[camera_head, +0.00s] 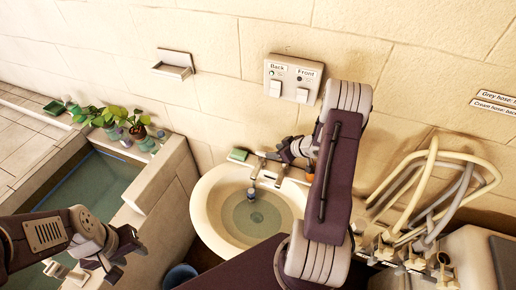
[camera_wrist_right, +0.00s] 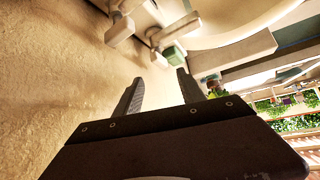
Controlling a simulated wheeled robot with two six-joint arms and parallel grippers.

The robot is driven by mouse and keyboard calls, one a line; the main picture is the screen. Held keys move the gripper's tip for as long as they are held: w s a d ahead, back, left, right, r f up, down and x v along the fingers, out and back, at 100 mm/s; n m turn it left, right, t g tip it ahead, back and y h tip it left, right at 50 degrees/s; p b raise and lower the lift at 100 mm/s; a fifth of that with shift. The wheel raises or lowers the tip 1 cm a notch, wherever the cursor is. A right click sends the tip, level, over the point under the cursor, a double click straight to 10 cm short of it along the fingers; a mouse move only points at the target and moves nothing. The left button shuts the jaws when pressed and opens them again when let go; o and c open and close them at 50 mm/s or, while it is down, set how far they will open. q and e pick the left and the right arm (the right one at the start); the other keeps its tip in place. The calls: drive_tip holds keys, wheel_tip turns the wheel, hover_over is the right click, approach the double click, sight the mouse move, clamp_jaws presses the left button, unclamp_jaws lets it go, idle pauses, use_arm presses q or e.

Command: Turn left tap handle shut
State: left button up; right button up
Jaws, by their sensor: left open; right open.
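The tap (camera_head: 265,168) stands at the back rim of the cream washbasin (camera_head: 208,205), which holds water. The left tap handle (camera_head: 261,156) is a pale bar near a green block (camera_head: 238,155). My right gripper (camera_head: 284,153) is open and empty, just right of this handle and close to the wall. In the right wrist view, the right gripper's fingers (camera_wrist_right: 158,88) are apart with nothing between them. Pale tap parts (camera_wrist_right: 160,38) and the green block (camera_wrist_right: 172,53) lie beyond the fingertips there. My left gripper (camera_head: 90,268) is open and empty at lower left, away from the basin.
Cream and grey hoses (camera_head: 430,190) loop at the right. A switch panel (camera_head: 292,79) and a soap holder (camera_head: 173,64) are on the wall. A stone trough (camera_head: 160,180) with water and potted plants (camera_head: 138,122) stands left. A blue bucket (camera_head: 180,276) is below the basin.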

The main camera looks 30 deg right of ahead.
sight(262, 153)
drive_tip(key=p+x, duration=0.1)
drive_tip(key=x, duration=0.7)
drive_tip(key=shift+w+a+f+p, duration=0.1)
drive_tip(key=shift+w+a+p, duration=0.05)
drive_tip(key=shift+p, duration=0.15)
drive_tip(key=shift+w+f, duration=0.2)
drive_tip(key=shift+f, duration=0.05)
drive_tip(key=shift+a+f, duration=0.1)
